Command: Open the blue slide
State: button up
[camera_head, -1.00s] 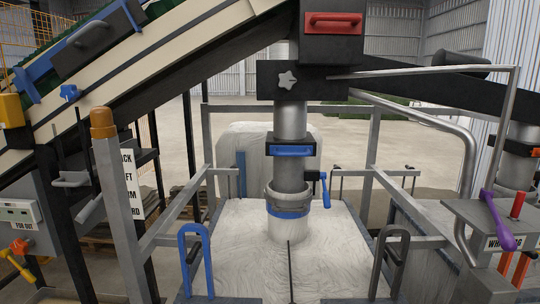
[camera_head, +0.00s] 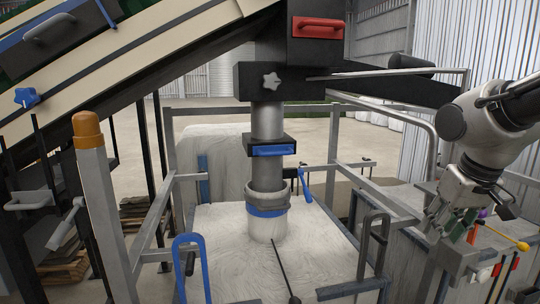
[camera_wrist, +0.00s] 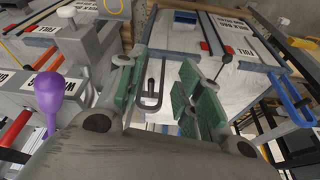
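The blue slide (camera_head: 273,150) is a blue bar-like handle on a black housing around the vertical metal pipe, above the white bag. It sits in the middle of the head view, and I cannot make it out in the wrist view. My gripper (camera_head: 455,225) is at the right of the head view, well to the right of the slide and lower, over the grey cabinet area. In the wrist view my gripper (camera_wrist: 160,95) shows its green-padded fingers spread apart with nothing between them.
A blue lever (camera_head: 305,186) hangs beside the pipe, below the slide. A red handle (camera_head: 318,22) is above. A grey frame with blue (camera_head: 190,270) and dark (camera_head: 374,245) loop handles surrounds the white bag (camera_head: 215,225). A purple handle (camera_wrist: 48,92) stands beside my gripper.

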jog(key=w+a+f+m+t+y, duration=0.1)
jog(key=w+a+f, duration=0.2)
jog(key=w+a, duration=0.7)
jog(key=m+t+y, duration=0.8)
jog(key=m, duration=0.3)
send_near(278, 154)
jog(key=r+x, duration=0.1)
jog(key=x, duration=1)
jog(key=shift+f, duration=0.4)
grip_shut()
jog(key=shift+s, duration=0.1)
